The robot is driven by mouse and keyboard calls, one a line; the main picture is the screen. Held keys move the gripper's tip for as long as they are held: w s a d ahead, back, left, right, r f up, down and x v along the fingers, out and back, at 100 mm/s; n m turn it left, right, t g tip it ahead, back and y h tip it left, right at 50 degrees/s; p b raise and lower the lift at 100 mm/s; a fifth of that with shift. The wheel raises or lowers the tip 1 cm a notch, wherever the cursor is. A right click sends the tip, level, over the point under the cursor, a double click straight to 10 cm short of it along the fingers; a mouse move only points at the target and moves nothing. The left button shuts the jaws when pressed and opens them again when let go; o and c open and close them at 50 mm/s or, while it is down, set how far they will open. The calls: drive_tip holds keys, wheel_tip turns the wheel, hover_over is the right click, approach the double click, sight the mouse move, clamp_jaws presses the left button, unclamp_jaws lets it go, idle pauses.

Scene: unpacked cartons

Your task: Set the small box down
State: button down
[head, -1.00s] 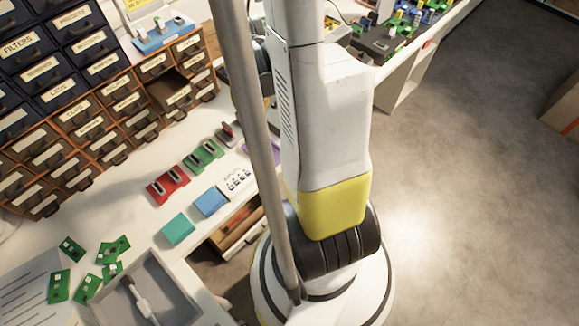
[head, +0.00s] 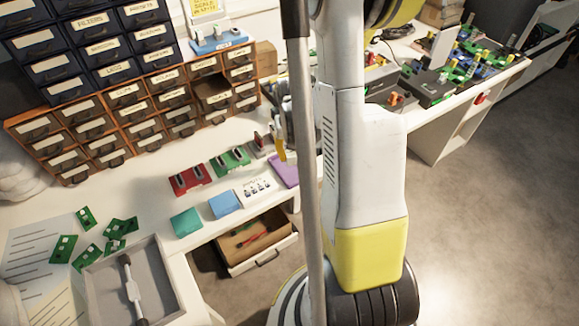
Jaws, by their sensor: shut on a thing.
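My gripper (head: 281,132) shows only in part, behind the grey pole and beside my white arm, over the back of the workbench. A narrow yellow-orange piece (head: 280,149) shows at its lower end. It may be the small box, but too little of it is visible to be sure. The fingertips and any contact with the bench are hidden. On the bench top (head: 150,192) a teal box (head: 187,222), a blue box (head: 223,203) and a white printed box (head: 258,190) stand in a row along the front edge, with a purple flat piece (head: 286,170) beyond them.
Red (head: 188,180) and green (head: 230,160) holders stand behind the row. A drawer cabinet (head: 130,105) lines the back. A grey tray (head: 165,270) and green circuit boards (head: 88,217) lie at the left. An open drawer (head: 258,240) juts out below the bench.

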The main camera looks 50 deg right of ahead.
sight(289, 169)
drive_tip(key=shift+w+f, duration=0.2)
drive_tip(key=shift+w, duration=0.1)
drive_tip(key=shift+f, duration=0.25)
drive_tip(key=shift+f+b, duration=1.05)
drive_tip(key=shift+f, duration=0.65)
drive_tip(key=shift+f, duration=0.2)
drive_tip(key=c, duration=1.3)
unclamp_jaws()
drive_tip(key=shift+r, duration=0.1)
